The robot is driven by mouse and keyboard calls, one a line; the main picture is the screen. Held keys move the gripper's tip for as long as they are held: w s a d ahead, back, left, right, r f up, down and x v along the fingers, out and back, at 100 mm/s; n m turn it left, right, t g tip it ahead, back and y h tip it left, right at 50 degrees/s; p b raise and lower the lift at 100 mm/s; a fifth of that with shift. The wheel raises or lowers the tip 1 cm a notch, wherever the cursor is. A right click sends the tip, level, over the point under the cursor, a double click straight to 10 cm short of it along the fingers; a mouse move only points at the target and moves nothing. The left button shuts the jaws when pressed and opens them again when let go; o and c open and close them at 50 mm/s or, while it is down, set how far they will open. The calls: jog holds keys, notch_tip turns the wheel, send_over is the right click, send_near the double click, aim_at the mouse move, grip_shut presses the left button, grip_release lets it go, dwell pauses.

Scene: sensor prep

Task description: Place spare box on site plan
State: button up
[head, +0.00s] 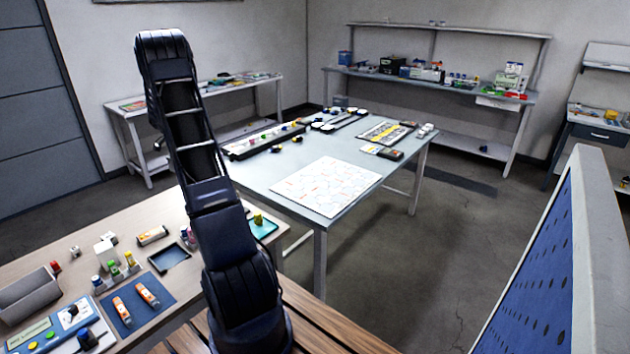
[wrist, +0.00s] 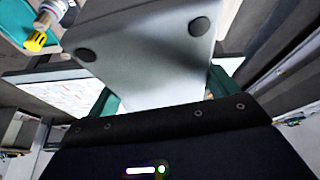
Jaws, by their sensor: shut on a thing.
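The spare box (wrist: 150,55) is a smooth grey body with dark round feet on the face I see. My gripper (wrist: 163,92) is shut on it, with a green finger on each side in the wrist view. In the head view my gripper and the box are hidden behind my arm. The site plan (head: 326,186) is a white sheet with pale blue and orange-red markings, lying flat on the near right part of the grey table (head: 265,181). Part of the plan (wrist: 60,92) also shows at the left of the wrist view, apart from the box.
A teal tray (head: 266,229) with a yellow-topped item (wrist: 38,41) is on the wooden bench (head: 185,212), close to the box in the wrist view. Black racks and small parts line the grey table's far side. A blue perforated panel (head: 530,285) stands at right.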

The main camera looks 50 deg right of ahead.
jog(key=s+d+r, duration=0.1)
jog(key=s+d, duration=0.3)
jog(key=d, duration=0.5)
jog(key=s+d, duration=0.5)
jog(key=d, duration=0.3)
jog(key=s+d+r+m, duration=0.2)
jog(key=s+d+r, duration=0.1)
jog(key=s+d, duration=1.7)
send_over(329, 185)
jog(key=shift+g, duration=0.4)
notch_tip(329, 185, down, 19)
jog(key=shift+w+d+f, duration=0.1)
jog(key=shift+w, duration=0.05)
jog(key=shift+f, duration=0.15)
jog(key=o, duration=1)
